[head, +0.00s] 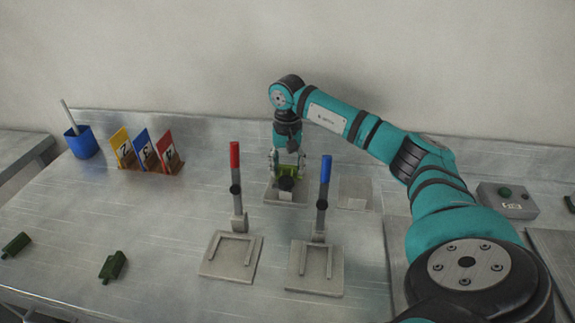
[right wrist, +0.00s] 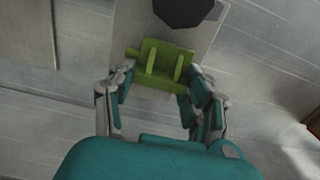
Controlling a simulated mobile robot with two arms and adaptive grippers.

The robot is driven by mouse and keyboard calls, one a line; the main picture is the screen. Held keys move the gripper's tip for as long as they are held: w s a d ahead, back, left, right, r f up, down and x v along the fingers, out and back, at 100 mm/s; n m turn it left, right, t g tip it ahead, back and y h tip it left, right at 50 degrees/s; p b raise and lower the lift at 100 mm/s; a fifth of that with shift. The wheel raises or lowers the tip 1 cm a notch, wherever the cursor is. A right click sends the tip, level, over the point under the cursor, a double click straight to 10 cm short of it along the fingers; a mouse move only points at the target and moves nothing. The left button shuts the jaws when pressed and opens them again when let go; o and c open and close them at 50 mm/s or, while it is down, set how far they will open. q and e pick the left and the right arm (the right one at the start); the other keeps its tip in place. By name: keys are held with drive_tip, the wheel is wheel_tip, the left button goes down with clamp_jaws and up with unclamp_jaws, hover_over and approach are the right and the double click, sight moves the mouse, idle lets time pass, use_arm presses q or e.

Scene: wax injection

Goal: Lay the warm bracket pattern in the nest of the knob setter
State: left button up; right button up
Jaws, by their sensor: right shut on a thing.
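My right gripper (head: 289,160) is shut on a bright green bracket pattern (head: 289,171) at the back middle of the table. The right wrist view shows the bracket (right wrist: 160,67) between the fingertips, its two upright ribs facing the camera. A small grey plate with a black knob stands there, which I take for the knob setter (head: 271,198). In the right wrist view the bracket is over or on this plate (right wrist: 133,22), close to the black knob (right wrist: 183,10). I cannot tell whether it touches the plate, and the nest is hidden. My left gripper is not in view.
Two plates with a red lever (head: 235,160) and a blue lever (head: 326,170) stand in front. Dark green pieces (head: 112,267) (head: 16,245) lie left. Coloured cards (head: 143,150) and a blue cup (head: 82,143) stand back left. A button box (head: 507,201) is at right.

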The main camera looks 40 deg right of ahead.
sight(288, 166)
drive_tip(key=o, duration=1.1)
drive_tip(key=shift+r, duration=0.25)
wheel_tip(288, 166, up, 13)
drive_tip(key=shift+f, duration=0.1)
